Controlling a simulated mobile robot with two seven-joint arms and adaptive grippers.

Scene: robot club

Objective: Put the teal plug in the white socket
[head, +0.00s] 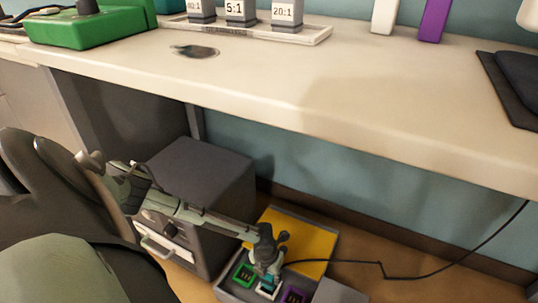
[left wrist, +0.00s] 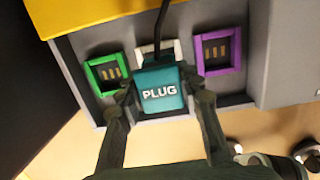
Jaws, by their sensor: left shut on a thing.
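The teal plug (left wrist: 161,92), marked PLUG, is between the fingers of my left gripper (left wrist: 162,98), which is shut on it. In the head view my left gripper (head: 266,262) reaches down to the socket box on the floor, and a bit of the teal plug (head: 266,279) shows under it. The white socket (left wrist: 146,47) is the middle one; the plug covers most of it, and only parts of its white rim show. In the head view the white socket (head: 266,292) shows just below the plug. I cannot tell whether the plug is inside it or just above it. My right gripper is out of view.
A green socket (left wrist: 107,74) lies left of the white one and a purple socket (left wrist: 218,50) right of it. A black cable (head: 350,262) runs from the plug across the floor to the right. A dark grey cabinet (head: 200,175) stands close left, and the desk (head: 330,95) overhangs behind.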

